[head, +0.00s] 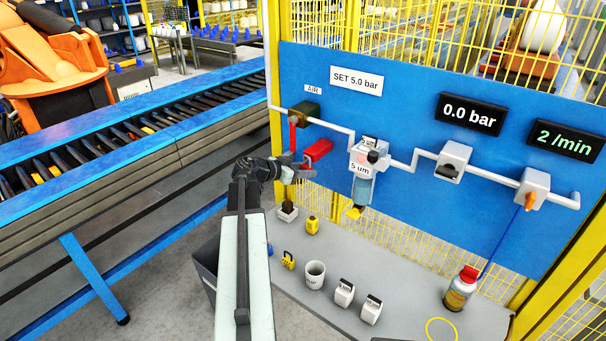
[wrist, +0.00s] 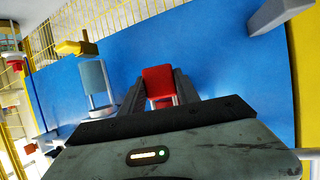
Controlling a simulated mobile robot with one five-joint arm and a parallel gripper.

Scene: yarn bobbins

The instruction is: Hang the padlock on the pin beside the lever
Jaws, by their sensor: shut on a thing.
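A red block-shaped thing, which I take to be the padlock (head: 318,151), is at my gripper (head: 300,166) in front of the blue panel. The wrist view shows the red padlock (wrist: 158,82) between the two dark fingers (wrist: 160,92), with some silvery metal just below it. My gripper is shut on it. The red lever (head: 293,136) hangs down from the dark valve (head: 305,111), just left of and above the padlock. I cannot make out the pin; it may be hidden by the padlock or my gripper.
The filter (head: 362,180) with a clear bowl is right of the padlock. A grey bench (head: 405,280) below carries a mug (head: 315,273), a yellow-capped item (head: 312,225), white blocks (head: 344,292) and a red-capped bottle (head: 460,290). A blue conveyor (head: 120,155) runs at left.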

